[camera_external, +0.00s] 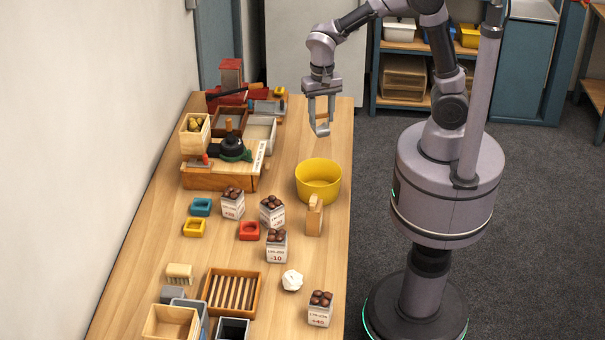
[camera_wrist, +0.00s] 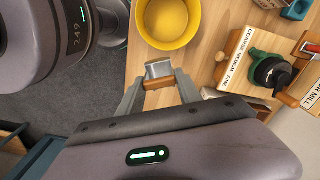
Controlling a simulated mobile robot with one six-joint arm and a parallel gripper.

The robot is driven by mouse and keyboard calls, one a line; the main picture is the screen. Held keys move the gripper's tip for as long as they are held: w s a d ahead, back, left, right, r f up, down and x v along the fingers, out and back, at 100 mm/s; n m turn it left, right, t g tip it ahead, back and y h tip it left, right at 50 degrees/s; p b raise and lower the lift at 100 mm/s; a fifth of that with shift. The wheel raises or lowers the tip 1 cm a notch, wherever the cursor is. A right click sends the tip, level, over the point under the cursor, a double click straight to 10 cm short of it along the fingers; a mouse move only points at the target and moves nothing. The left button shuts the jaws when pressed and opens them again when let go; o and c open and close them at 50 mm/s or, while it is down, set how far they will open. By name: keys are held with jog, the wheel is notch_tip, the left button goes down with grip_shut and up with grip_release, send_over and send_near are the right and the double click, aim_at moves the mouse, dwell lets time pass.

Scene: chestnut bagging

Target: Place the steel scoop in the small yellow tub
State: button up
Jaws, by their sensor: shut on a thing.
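My gripper (camera_external: 322,112) hangs above the far right part of the wooden table, shut on the steel scoop (camera_external: 321,130). In the wrist view the scoop (camera_wrist: 158,69) shows its grey metal end and a brown handle between the two fingers (camera_wrist: 159,84). A round, empty yellow tub (camera_external: 318,191) stands on the table below and nearer the camera than my gripper. The tub also shows in the wrist view (camera_wrist: 168,22), just beyond the scoop and apart from it.
A wooden stand with a green and black device (camera_external: 234,148) is left of my gripper. Bags of chestnuts (camera_external: 272,210) and a wooden block (camera_external: 314,215) stand near the round tub. A slatted wooden tray (camera_external: 232,292) lies at the front. Bare table surrounds the round tub's far side.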

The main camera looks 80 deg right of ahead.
jog(key=a+n, duration=0.4)
jog(key=a, duration=0.6)
jog(key=f+b, duration=0.1)
jog(key=f, duration=0.4)
jog(key=f+b, duration=0.1)
jog(key=f, duration=0.4)
jog(key=f+b, duration=0.2)
jog(key=f, duration=0.3)
jog(key=shift+s+d, duration=0.1)
jog(key=shift+s, duration=0.15)
jog(key=shift+f, duration=0.2)
jog(key=o, duration=1.4)
jog(key=shift+c, duration=0.2)
